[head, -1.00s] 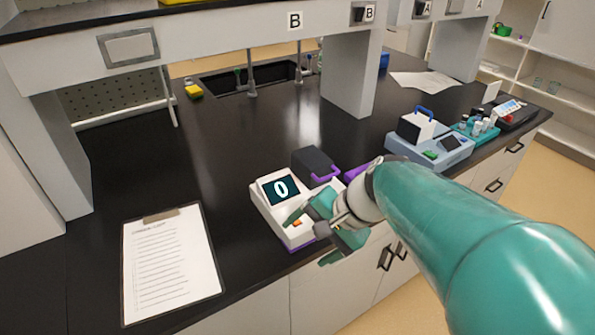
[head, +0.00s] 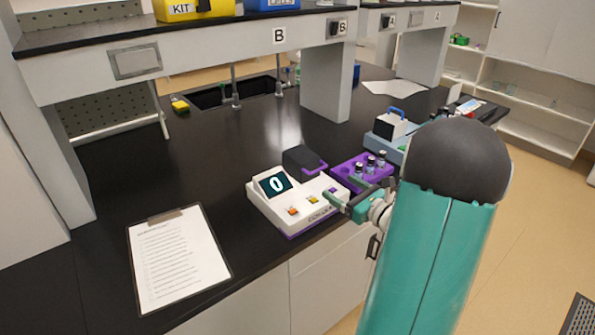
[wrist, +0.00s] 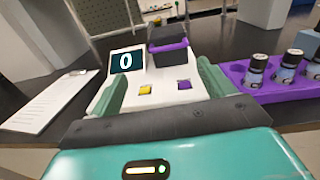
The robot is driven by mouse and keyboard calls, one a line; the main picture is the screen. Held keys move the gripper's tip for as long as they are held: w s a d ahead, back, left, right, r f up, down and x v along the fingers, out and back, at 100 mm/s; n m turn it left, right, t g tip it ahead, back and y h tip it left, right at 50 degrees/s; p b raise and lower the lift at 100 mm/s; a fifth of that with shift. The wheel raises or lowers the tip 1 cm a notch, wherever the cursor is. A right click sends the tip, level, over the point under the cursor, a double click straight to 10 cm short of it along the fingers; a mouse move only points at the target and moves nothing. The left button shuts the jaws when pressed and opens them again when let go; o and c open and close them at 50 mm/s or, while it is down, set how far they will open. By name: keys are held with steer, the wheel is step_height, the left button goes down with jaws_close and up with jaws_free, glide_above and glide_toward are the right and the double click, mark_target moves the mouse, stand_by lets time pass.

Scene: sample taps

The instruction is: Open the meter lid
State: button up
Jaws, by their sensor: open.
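The meter (head: 296,206) is a white box with a purple base, a screen reading 0 and several coloured buttons. Its dark lid (head: 303,158) with a purple handle (head: 316,170) sits at the back right of the meter and looks down. In the wrist view the lid (wrist: 168,62) shows straight ahead, with the purple handle strip (wrist: 167,46) across it. My gripper (head: 343,204) is at the meter's front right edge. In the wrist view its green fingers stand wide apart with nothing between them, short of the lid.
A purple rack (head: 361,174) with several dark vials stands close to the meter's right. A blue-grey device (head: 388,128) is behind my arm. A clipboard (head: 178,258) lies at left. The black bench (head: 215,165) is clear behind the meter.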

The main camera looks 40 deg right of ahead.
mark_target(320, 169)
steer(key=shift+m+h, duration=0.3)
steer(key=shift+m, duration=0.1)
steer(key=w, duration=1.3)
steer(key=shift+w+d+f, duration=0.2)
steer(key=shift+w+d, duration=0.05)
steer(key=shift+d, duration=0.1)
steer(key=shift+c, duration=0.4)
steer(key=shift+d+r, duration=0.1)
steer(key=c, duration=1)
